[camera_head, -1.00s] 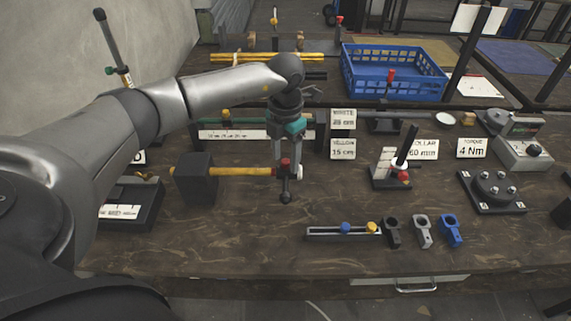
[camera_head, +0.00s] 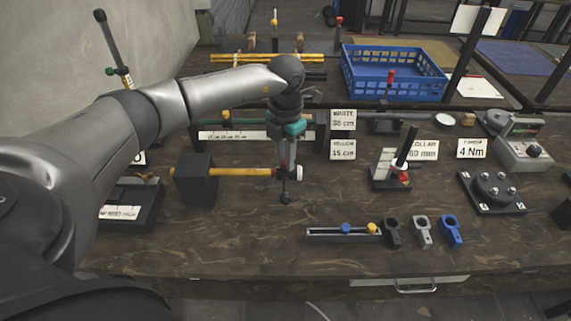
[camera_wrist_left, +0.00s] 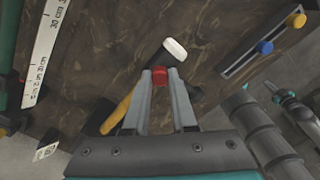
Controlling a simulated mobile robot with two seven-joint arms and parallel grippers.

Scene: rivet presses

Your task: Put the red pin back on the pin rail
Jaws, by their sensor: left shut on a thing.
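My left gripper (camera_head: 286,172) points down at the right end of a yellow rod (camera_head: 240,171). It is shut on the red pin, whose red head (camera_wrist_left: 160,77) shows between the fingertips in the left wrist view. In the head view the fingers mostly hide the pin. A dark piece with a round knob (camera_head: 286,198) shows below the fingertips. The pin rail (camera_head: 318,233) lies to the right, nearer the front, carrying a blue pin (camera_head: 345,228) and a yellow pin (camera_head: 372,228). My right gripper is out of view.
Black, white and blue clamp pieces (camera_head: 422,231) lie right of the rail. A small stand (camera_head: 388,180) with a red-and-white collar is behind them. A blue crate (camera_head: 395,72) stands at the back. The table in front of the rod is clear.

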